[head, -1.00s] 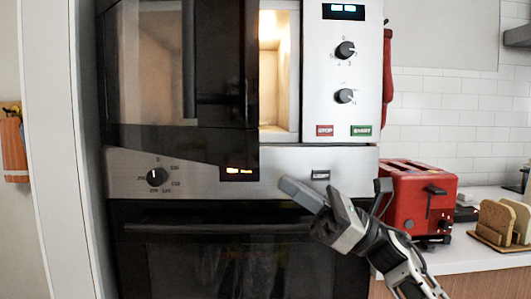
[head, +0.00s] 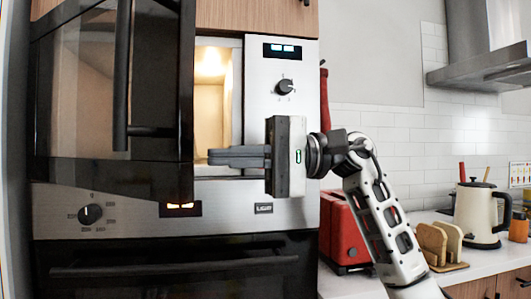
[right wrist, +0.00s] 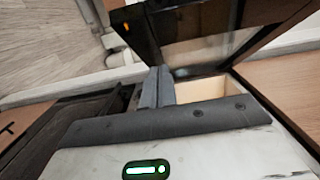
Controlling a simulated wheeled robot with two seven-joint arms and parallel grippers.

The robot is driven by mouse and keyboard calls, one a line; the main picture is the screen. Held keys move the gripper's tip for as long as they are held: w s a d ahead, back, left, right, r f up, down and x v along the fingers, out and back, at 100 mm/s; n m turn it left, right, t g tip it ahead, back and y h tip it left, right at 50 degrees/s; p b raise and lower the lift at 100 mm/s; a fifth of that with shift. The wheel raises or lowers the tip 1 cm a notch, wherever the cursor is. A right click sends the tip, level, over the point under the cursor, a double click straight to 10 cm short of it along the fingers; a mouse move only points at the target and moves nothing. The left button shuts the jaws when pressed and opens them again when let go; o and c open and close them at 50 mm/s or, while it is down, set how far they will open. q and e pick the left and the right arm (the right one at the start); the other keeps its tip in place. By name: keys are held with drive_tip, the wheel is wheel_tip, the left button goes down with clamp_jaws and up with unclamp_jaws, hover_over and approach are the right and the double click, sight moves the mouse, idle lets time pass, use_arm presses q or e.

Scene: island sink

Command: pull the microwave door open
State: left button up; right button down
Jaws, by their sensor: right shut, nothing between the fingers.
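The microwave (head: 270,70) is built in above an oven. Its dark glass door (head: 80,90) stands partly open, swung out toward the left, with a vertical black handle (head: 122,70). The lit cavity (head: 209,110) shows between the door edge and the control panel. My right gripper (head: 210,157) is shut and empty, its fingers pointing left across the cavity opening toward the door's free edge. In the right wrist view the shut fingers (right wrist: 157,85) point at the gap beside the door (right wrist: 215,40). Whether they touch the door I cannot tell. My left gripper is out of view.
The oven (head: 180,265) with its horizontal handle is below. A red toaster (head: 345,235) stands on the counter at right, close to my right arm. A bread holder (head: 440,240) and a cream kettle (head: 482,212) are farther right.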

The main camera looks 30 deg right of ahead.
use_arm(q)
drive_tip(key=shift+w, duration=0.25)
use_arm(e)
drive_tip(key=a, duration=0.1)
drive_tip(key=s+a, duration=0.1)
drive_tip(key=a, duration=0.1)
drive_tip(key=s+a, duration=0.1)
drive_tip(key=shift+a, duration=0.2)
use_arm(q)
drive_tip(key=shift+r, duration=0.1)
use_arm(e)
drive_tip(key=shift+s, duration=0.1)
